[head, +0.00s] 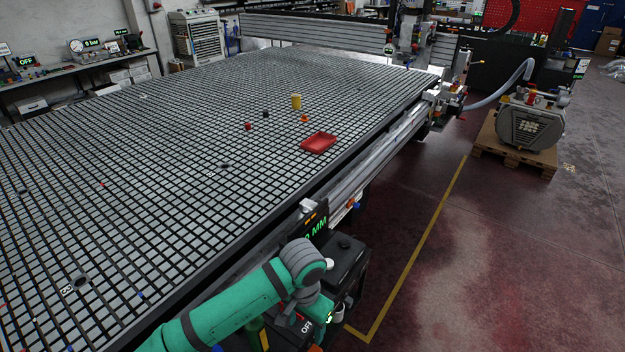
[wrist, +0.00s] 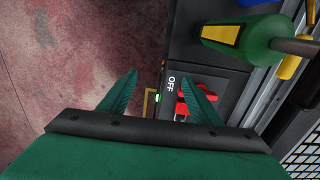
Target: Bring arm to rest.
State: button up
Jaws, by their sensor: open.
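My gripper (wrist: 159,76) shows in the wrist view with its two green fingers spread apart and nothing between them. It points down past the table's side, over the edge of a dark control box (wrist: 190,75) marked OFF and the floor. In the head view my green arm reaches in from the bottom, with its wrist bent down beside the table's near right edge. The fingers are hard to make out there. The vacuum grid table (head: 150,190) fills the left and middle of the head view.
A red tray (head: 319,143), a yellow cylinder (head: 296,101), an orange ring-like piece (head: 305,118) and a small red ball (head: 248,126) are on the grid. A green-handled tool (wrist: 240,37) lies close to my gripper.

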jog(key=w+d+r+n+t+h, duration=0.15)
jog(key=d+r+t+h, duration=0.3)
jog(key=d, duration=0.55)
jog(key=w+d+r+n+t+h, duration=0.1)
jog(key=w+d+r+t+h, duration=0.25)
jog(key=d, duration=0.75)
jog(key=d+r+n+t+h, duration=0.25)
jog(key=d+r+h, duration=0.3)
jog(key=d, duration=0.45)
jog(key=s+a+f+n+t+y, duration=0.7)
jog(key=s+a+f+y, duration=0.4)
jog(key=s+a+f, duration=0.45)
jog(key=s+a+m+g+y, duration=0.1)
jog(key=s+a+m, duration=0.1)
jog(key=s+a, duration=0.4)
jog(key=s+a+r+m+g+y, duration=0.1)
jog(key=s+a+m, duration=0.1)
jog(key=s+a, duration=0.5)
jog(key=s, duration=0.6)
jog(key=shift+s+a+r+m, duration=0.2)
jog(key=shift+s+a+m, duration=0.1)
jog(key=shift+m, duration=0.1)
jog(key=shift+y, duration=0.25)
